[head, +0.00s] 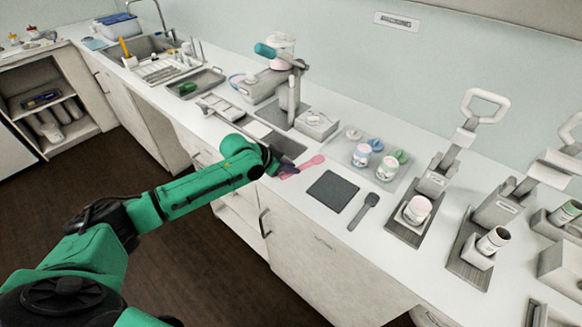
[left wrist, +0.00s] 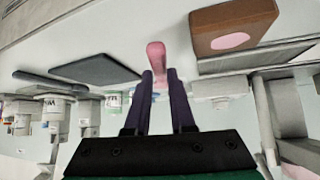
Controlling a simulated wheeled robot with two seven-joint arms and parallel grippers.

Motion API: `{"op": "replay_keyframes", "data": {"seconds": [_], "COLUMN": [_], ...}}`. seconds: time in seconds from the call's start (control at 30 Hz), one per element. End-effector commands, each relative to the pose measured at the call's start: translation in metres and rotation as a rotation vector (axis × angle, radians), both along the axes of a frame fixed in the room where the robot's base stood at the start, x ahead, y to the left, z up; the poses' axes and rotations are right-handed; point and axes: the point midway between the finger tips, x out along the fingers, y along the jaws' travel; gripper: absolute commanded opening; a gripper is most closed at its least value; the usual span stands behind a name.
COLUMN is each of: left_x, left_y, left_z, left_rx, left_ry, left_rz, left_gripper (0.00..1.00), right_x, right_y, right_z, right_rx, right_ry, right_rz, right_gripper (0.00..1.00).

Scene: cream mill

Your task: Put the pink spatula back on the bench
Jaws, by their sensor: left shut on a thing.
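The pink spatula (head: 314,161) is at the bench top (head: 300,202), left of the dark square mat (head: 333,190). My left gripper (head: 285,169) is shut on its near end, low over the front part of the bench. In the left wrist view the pink spatula (left wrist: 156,52) sticks out beyond the two dark fingers of the left gripper (left wrist: 160,76). I cannot tell whether the spatula touches the bench or is just above it. The gripped end is partly hidden by the fingers. My right gripper is not in view.
A dark spatula (head: 364,209) lies right of the mat. A tray (head: 350,148) with pots and lids stands behind. A grey lever press (head: 440,165) stands to the right. A brown block (left wrist: 232,27) with a pink patch is close by in the left wrist view.

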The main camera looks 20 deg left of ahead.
Motion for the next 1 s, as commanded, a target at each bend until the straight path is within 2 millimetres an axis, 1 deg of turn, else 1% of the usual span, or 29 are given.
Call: {"op": "replay_keyframes", "data": {"seconds": [0.1,0.3,0.47,0.7,0.9,0.93,0.97,1.0], "left_x": [0.000,0.000,0.000,0.000,0.000,0.000,0.000,0.000], "left_y": [-0.001,0.000,0.000,0.000,0.000,0.000,0.000,0.000], "left_z": [-0.004,-0.005,-0.006,-0.014,-0.014,-0.014,-0.014,-0.014], "left_rx": [-0.001,-0.001,-0.001,-0.001,-0.001,-0.001,-0.001,-0.001], "left_ry": [0.001,-0.001,0.000,0.000,-0.001,-0.001,-0.001,-0.001], "left_rz": [0.000,0.000,-0.001,-0.001,0.000,0.000,0.000,0.000], "left_gripper": [0.00,0.00,0.00,0.00,0.00,0.26,0.37,0.53], "right_x": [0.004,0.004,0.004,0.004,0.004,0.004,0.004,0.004], "right_y": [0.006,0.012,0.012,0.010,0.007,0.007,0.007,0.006], "right_z": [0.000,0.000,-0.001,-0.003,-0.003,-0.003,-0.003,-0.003], "right_rx": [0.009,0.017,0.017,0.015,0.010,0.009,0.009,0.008], "right_ry": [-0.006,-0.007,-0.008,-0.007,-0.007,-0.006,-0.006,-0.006], "right_rz": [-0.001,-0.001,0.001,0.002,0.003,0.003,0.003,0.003], "right_gripper": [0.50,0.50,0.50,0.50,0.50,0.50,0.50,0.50]}}
